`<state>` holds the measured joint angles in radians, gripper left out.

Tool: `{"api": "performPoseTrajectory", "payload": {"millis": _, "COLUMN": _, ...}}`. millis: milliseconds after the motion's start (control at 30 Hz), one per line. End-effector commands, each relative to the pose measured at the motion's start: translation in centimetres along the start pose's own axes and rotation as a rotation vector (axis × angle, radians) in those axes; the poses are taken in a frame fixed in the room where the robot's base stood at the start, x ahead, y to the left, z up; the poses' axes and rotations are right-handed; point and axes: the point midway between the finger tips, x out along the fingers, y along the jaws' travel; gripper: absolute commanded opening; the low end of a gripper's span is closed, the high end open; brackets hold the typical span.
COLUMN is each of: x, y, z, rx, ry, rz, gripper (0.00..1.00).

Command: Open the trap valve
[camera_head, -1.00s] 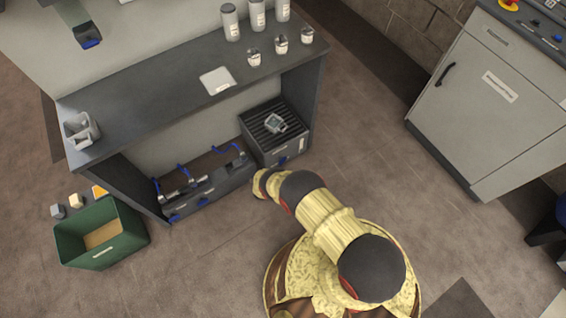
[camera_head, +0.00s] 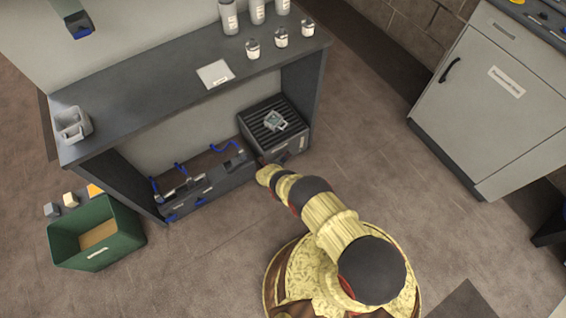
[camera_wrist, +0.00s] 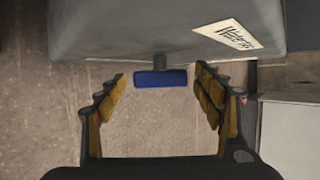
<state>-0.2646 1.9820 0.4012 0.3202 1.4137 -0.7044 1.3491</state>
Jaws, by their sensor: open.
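A blue valve handle (camera_wrist: 161,78) on a short dark stem sticks out from the grey front of a box (camera_wrist: 130,35) in the wrist view. My gripper (camera_wrist: 160,92) is open, with one finger on each side of the handle and a gap at both sides. The handle lies near the fingertips, and no contact shows. In the head view, my gripper (camera_head: 263,174) is at the front of the grated drain box (camera_head: 300,146), low under the bench. The handle is not clearly visible there, as my arm is close in front of it.
Left of the drain box is a low dark unit (camera_head: 207,190) with several blue levers. The bench (camera_head: 150,95) overhangs both. A green bin (camera_head: 97,235) stands at left. Floor in front is clear.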

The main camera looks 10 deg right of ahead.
Motion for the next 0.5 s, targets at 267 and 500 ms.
{"api": "performPoseTrajectory", "payload": {"millis": 267, "x": 0.45, "y": -0.09, "z": 0.07, "rx": 0.000, "ry": 0.000, "rz": 0.000, "gripper": 0.68}}
{"api": "performPoseTrajectory", "payload": {"millis": 500, "x": 0.44, "y": -0.07, "z": 0.04, "rx": -0.001, "ry": 0.000, "rz": 0.000, "gripper": 0.60}}
